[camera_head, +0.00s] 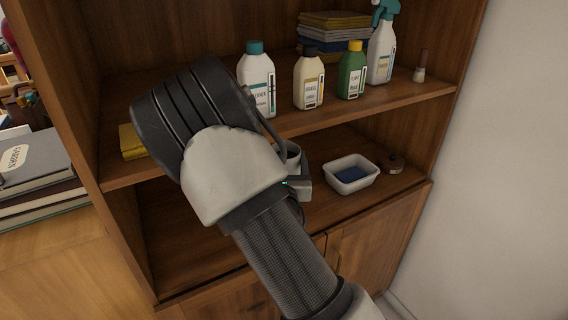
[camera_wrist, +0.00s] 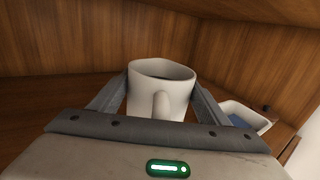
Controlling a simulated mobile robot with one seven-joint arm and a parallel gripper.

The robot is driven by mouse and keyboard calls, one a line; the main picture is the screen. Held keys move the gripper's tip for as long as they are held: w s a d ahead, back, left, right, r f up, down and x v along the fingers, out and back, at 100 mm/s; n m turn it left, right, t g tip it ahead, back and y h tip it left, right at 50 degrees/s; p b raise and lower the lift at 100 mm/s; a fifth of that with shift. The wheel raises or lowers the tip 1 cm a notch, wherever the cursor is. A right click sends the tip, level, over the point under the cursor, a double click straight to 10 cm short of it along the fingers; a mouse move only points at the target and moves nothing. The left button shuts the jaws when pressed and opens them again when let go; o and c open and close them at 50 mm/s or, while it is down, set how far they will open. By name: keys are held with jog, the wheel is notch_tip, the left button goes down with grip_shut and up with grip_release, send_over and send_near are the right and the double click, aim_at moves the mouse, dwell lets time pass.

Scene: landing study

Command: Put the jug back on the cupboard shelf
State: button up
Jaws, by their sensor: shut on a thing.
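The jug (camera_wrist: 150,93) is a plain off-white vessel with an open top and a handle facing the wrist camera. It stands upright between the two fingers of my gripper (camera_wrist: 160,92), which is shut on it. The jug is inside the cupboard's lower open compartment, above the lower shelf (camera_head: 325,208). I cannot tell whether its base touches the shelf; its lower part is hidden by my gripper.
The upper shelf (camera_head: 410,98) overhead holds several bottles, folded cloths (camera_head: 333,22) and a spray bottle (camera_head: 382,50). Books (camera_head: 35,165) lie outside left.

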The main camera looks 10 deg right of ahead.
jog(key=o, duration=1.4)
jog(key=shift+f, duration=0.25)
jog(key=shift+r, duration=0.2)
jog(key=p+v, duration=0.7)
jog(key=v, duration=0.5)
jog(key=shift+f, duration=0.1)
